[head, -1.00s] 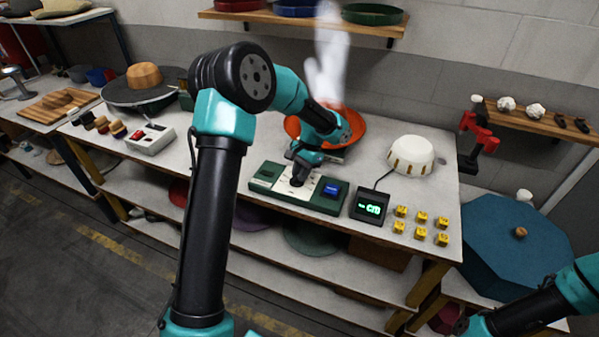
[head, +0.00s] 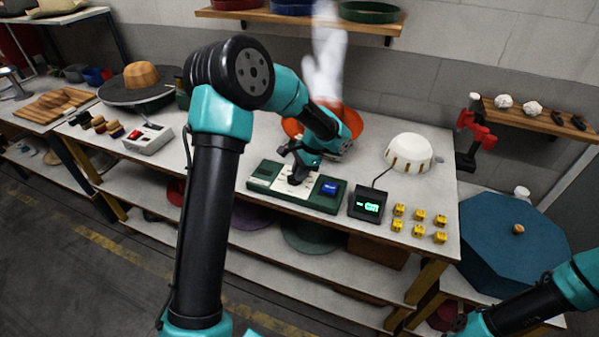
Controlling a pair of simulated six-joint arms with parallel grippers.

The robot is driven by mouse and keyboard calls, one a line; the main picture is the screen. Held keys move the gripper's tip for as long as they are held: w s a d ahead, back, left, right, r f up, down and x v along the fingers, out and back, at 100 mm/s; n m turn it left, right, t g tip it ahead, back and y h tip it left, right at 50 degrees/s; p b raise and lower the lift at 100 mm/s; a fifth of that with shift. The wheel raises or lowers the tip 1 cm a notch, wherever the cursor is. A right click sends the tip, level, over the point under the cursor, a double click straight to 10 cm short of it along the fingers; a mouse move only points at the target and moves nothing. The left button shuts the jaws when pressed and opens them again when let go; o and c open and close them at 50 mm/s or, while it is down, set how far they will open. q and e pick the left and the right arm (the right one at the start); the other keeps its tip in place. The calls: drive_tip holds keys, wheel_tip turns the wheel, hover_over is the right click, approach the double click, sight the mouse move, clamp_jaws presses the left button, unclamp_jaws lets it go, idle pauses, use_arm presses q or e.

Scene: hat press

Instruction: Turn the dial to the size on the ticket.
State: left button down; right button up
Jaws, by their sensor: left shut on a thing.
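A green control panel (head: 265,180) with a pale middle plate and a blue button (head: 329,188) lies on the workbench. My left gripper (head: 295,179) points down at the middle of the pale plate and is shut on the dial there. The gripper hides the dial and its pointer. A small black display (head: 367,205) to the right of the panel, with a cable, shows green characters too blurred to read surely. I cannot pick out a ticket.
A cream dome (head: 409,152) and several yellow blocks (head: 420,222) stand right of the panel. An orange-red bowl (head: 352,128) is behind my left wrist. A white control box (head: 148,138) is farther left.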

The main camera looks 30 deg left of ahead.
use_arm(q)
drive_tip(key=c, duration=1)
unclamp_jaws()
drive_tip(key=shift+s+f, duration=0.1)
drive_tip(key=shift+f, duration=0.15)
drive_tip(key=shift+c, duration=0.2)
drive_tip(key=shift+r, duration=0.15)
drive_tip(key=v, duration=1.7)
